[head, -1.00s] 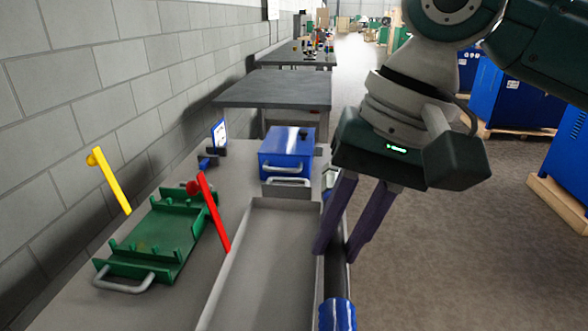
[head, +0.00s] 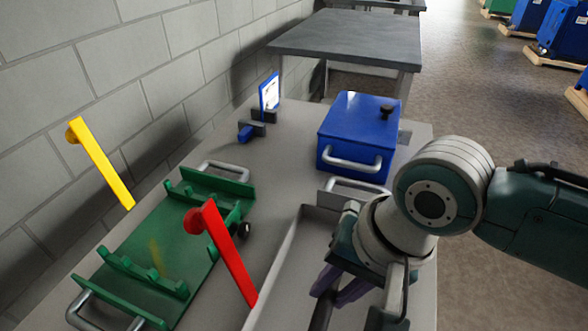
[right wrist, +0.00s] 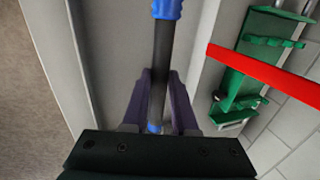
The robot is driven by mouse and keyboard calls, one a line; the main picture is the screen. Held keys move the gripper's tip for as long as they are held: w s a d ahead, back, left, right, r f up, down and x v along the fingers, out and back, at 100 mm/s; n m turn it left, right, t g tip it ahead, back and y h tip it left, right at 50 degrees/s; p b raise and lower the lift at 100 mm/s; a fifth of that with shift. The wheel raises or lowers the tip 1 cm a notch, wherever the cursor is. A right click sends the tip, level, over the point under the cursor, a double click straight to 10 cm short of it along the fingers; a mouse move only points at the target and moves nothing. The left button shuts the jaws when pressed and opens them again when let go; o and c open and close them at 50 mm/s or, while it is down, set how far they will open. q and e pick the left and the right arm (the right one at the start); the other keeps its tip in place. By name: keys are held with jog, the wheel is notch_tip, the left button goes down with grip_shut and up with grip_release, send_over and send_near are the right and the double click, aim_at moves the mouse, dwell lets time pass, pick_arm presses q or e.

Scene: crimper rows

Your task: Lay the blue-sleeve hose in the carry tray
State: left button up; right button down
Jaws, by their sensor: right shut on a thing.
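My right gripper (head: 338,288) is shut on the blue-sleeve hose (head: 322,314), a dark tube. In the right wrist view the hose (right wrist: 160,48) runs between the purple fingers (right wrist: 160,80), with a blue sleeve at the top and blue again near the fingers. The long grey tray (head: 308,243), which looks like the carry tray, has raised walls and a handle at its far end. The hose is over its inside, low between the walls. I cannot tell whether it touches the floor. The left gripper is not in view.
Left of the tray is a green cradle (head: 150,245) with handles. A red bar (head: 230,255) stands between them, and a yellow bar (head: 105,170) is near the wall. A blue box (head: 358,130) stands behind the tray. A blue-framed card (head: 269,95) is farther back.

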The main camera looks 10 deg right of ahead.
aim_at(329, 308)
jog(key=shift+s+a, duration=0.1)
jog(key=shift+r+p, duration=0.15)
jog(key=shift+p, duration=0.35)
notch_tip(329, 308, down, 5)
jog(key=b, duration=0.3)
jog(key=shift+f+b, duration=0.2)
jog(key=shift+b, duration=0.15)
jog(key=shift+f+b, duration=0.45)
jog(key=shift+f, duration=0.25)
jog(key=shift+p, duration=0.3)
jog(key=shift+f, duration=0.1)
dwell(0.4)
jog(key=c, duration=0.6)
grip_release()
jog(key=shift+f, duration=0.1)
